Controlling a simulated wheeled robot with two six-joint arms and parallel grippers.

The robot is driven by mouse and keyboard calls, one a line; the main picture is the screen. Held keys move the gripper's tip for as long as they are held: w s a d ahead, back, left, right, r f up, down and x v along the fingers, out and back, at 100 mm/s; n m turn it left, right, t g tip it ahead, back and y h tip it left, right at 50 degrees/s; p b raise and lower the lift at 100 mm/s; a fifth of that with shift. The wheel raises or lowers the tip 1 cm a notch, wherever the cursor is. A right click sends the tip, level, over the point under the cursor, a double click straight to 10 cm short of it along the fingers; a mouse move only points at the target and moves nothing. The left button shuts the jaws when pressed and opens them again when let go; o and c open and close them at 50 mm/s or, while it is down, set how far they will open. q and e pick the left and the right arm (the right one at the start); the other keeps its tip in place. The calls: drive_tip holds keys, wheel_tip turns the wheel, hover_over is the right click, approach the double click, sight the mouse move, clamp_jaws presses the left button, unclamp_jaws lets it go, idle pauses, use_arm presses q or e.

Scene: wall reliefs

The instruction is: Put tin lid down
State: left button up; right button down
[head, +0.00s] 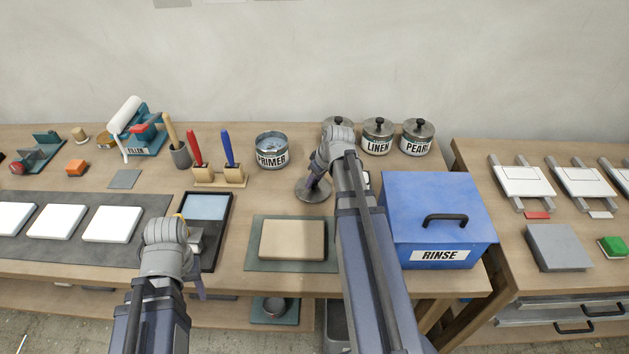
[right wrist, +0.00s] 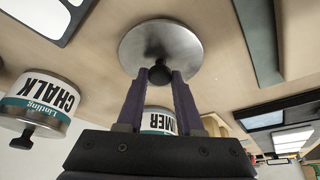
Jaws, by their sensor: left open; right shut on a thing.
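The round grey metal tin lid (head: 313,190) is at the table top in the head view, just right of and in front of the open PRIMER tin (head: 271,151). In the right wrist view the lid (right wrist: 160,48) fills the top middle, its black knob between the fingers. My right gripper (right wrist: 160,76) is shut on that knob. I cannot tell whether the lid touches the wood. In the head view my right gripper (head: 316,180) partly covers the lid. My left gripper (head: 192,243) is open, over the dark tray (head: 211,255) at the front.
Lidded LINEN (head: 377,137) and PEARL (head: 417,138) tins stand at the back right; a CHALK tin (right wrist: 38,100) shows in the right wrist view. The blue RINSE box (head: 433,205) is right of my right arm. A beige block (head: 292,239) lies on a mat in front.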

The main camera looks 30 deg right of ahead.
drive_tip(key=c, duration=0.6)
unclamp_jaws()
drive_tip(key=shift+o, duration=0.2)
drive_tip(key=shift+s+r+p, duration=0.15)
drive_tip(key=shift+r+p, duration=0.5)
drive_tip(key=shift+p, duration=0.1)
drive_tip(key=p+v, duration=1)
drive_tip(key=v, duration=0.1)
drive_tip(key=shift+s+f, duration=0.1)
drive_tip(key=shift+f, duration=0.05)
